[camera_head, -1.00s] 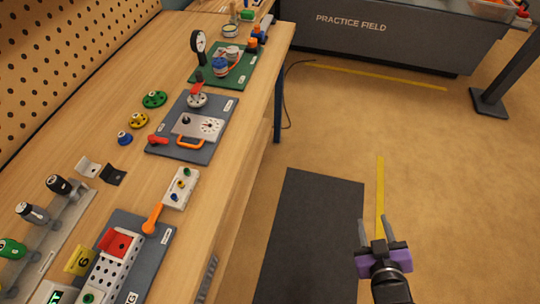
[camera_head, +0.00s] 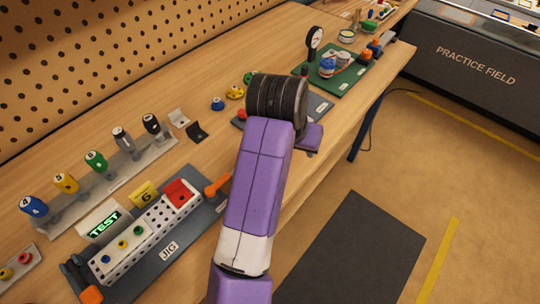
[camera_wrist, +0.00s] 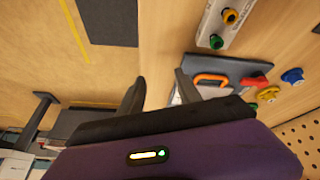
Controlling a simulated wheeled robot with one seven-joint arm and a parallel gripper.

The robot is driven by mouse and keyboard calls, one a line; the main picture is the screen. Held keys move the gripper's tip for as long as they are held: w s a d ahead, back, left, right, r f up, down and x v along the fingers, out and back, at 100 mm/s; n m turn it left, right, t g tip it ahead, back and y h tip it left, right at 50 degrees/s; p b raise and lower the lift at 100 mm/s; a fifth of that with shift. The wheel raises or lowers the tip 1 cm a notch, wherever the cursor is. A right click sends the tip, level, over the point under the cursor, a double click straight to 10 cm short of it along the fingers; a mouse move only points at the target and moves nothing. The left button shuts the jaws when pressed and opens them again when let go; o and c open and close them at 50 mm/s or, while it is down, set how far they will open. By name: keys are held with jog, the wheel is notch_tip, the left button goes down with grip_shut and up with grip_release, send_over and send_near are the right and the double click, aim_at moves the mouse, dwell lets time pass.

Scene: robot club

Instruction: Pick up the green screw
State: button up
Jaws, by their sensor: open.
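The green screw (camera_wrist: 217,42) stands in a white block (camera_wrist: 211,22) on the bench in the wrist view, beside a yellow screw (camera_wrist: 230,16). The block is hidden behind my arm in the head view. My gripper (camera_wrist: 160,75) is open, with nothing visible between its fingers; the green screw is above and right of the fingertips in the picture. In the head view only part of my purple gripper (camera_head: 313,138) shows past the wrist, over the bench's front edge.
The jig (camera_head: 178,245) carries several coloured parts, including a green one (camera_head: 138,230). A rack (camera_head: 110,180) of coloured handles stands behind it. A dark panel with an orange handle (camera_wrist: 210,79) lies near the white block. The floor in front of the bench is clear around a dark mat (camera_head: 355,250).

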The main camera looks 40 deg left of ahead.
jog(key=s+a, duration=0.2)
jog(key=s+a+r+g, duration=0.1)
jog(key=a, duration=0.2)
jog(key=s+a+g, duration=0.1)
jog(key=s+a, duration=0.1)
jog(key=shift+s+a+r+n+y, duration=0.25)
jog(key=shift+s+a+n+y, duration=0.05)
jog(key=shift+y, duration=0.1)
jog(key=shift+p+x, duration=0.4)
jog(key=shift+x, duration=2.25)
jog(key=shift+w+d, duration=0.1)
jog(key=shift+r, duration=0.1)
grip_shut()
